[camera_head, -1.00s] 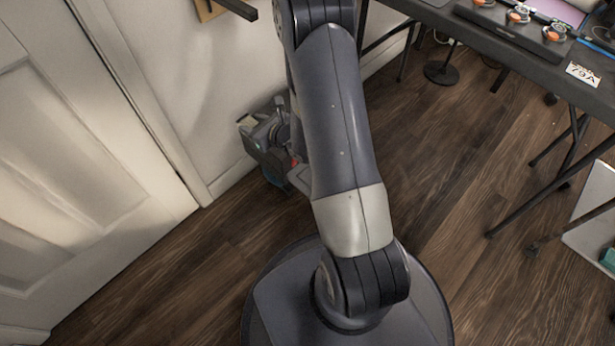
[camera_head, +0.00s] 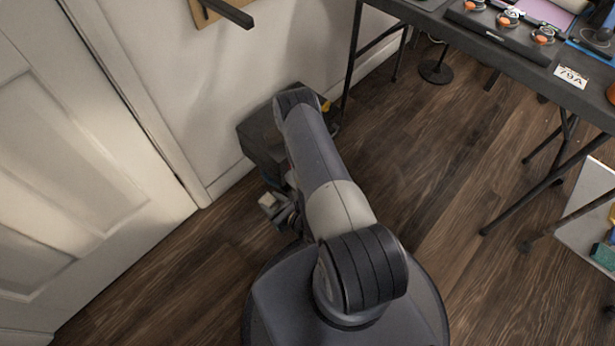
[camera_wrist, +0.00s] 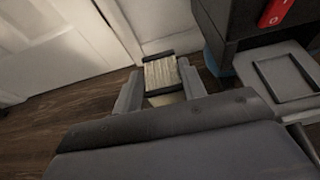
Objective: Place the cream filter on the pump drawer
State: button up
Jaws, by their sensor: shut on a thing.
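The cream filter (camera_wrist: 160,73) is a ribbed cream block with dark end strips. My gripper (camera_wrist: 161,88) is shut on it, one finger on each side, and holds it in the air above the floor. The filter (camera_head: 267,200) also shows as a small pale block left of my arm in the head view. The pump drawer (camera_wrist: 262,96) is a light grey tray with a dark-outlined rectangle, pulled out to the right of my gripper and apart from the filter. My arm hides the drawer in the head view.
The dark pump housing (camera_head: 258,137) stands against the wall; its red switch (camera_wrist: 277,11) shows above the drawer. A white door (camera_head: 90,150) is at left. A black table (camera_head: 510,50) with tools is at right. The wooden floor (camera_head: 180,260) is clear at front left.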

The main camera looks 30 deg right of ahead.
jog(key=w+d+b, duration=0.1)
jog(key=w+d, duration=0.1)
jog(key=d, duration=0.3)
jog(key=w+d+b, duration=0.1)
jog(key=w+d, duration=0.1)
jog(key=d, duration=0.4)
jog(key=w+d+b, duration=0.1)
jog(key=w+d, duration=0.1)
jog(key=d, duration=0.4)
jog(key=shift+f, duration=0.15)
jog(key=shift+s+f+b, duration=0.1)
jog(key=shift+f+b, duration=0.75)
jog(key=shift+f, duration=0.85)
jog(key=shift+a+f, duration=0.1)
jog(key=shift+f, duration=0.15)
jog(key=o, duration=1)
jog(key=shift+r, duration=0.1)
jog(key=shift+c, duration=0.2)
jog(key=shift+r, duration=0.3)
jog(key=p+v, duration=0.3)
jog(key=v, duration=0.9)
jog(key=shift+f, duration=0.1)
